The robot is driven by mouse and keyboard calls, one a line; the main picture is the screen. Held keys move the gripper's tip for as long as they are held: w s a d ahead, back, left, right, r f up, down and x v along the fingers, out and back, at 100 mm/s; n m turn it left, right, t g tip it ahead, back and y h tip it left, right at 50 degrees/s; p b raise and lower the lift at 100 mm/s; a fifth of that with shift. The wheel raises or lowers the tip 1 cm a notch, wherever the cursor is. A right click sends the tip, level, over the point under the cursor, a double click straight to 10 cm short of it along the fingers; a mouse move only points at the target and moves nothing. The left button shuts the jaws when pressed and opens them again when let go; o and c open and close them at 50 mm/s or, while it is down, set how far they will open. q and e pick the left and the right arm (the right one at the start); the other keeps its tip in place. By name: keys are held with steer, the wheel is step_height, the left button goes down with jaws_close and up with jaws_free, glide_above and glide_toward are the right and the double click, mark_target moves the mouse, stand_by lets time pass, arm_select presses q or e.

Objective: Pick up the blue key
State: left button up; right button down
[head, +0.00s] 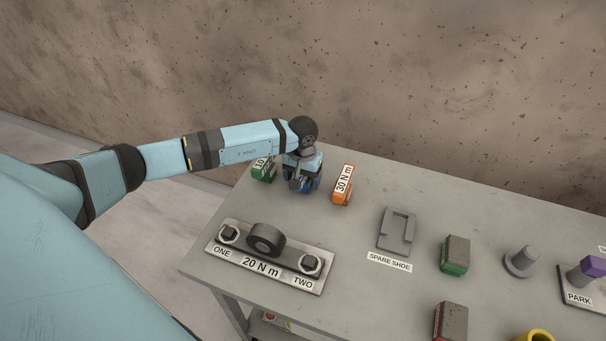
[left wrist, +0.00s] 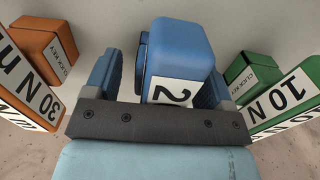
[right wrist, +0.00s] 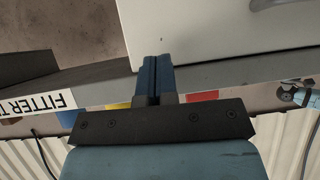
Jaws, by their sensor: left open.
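The blue key (left wrist: 180,50) is a blue block with a white label reading "2" in the left wrist view. It stands between the two fingers of my left gripper (left wrist: 160,85). The fingers are apart, one on each side of it; the left finger shows a small gap and the right one is close to the block. In the head view my left gripper (head: 303,182) points down at the back of the table and mostly hides the key. My right gripper (right wrist: 154,80) has its fingers together with nothing seen between them.
A green 10 N m key (head: 263,170) and an orange 30 N m key (head: 342,186) stand close on either side of my left gripper. A plate with two bolts (head: 268,268) lies in front.

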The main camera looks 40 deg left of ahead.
arm_select(q)
steer(key=c, duration=1.4)
steer(key=shift+o, duration=0.2)
steer(key=shift+r, duration=0.1)
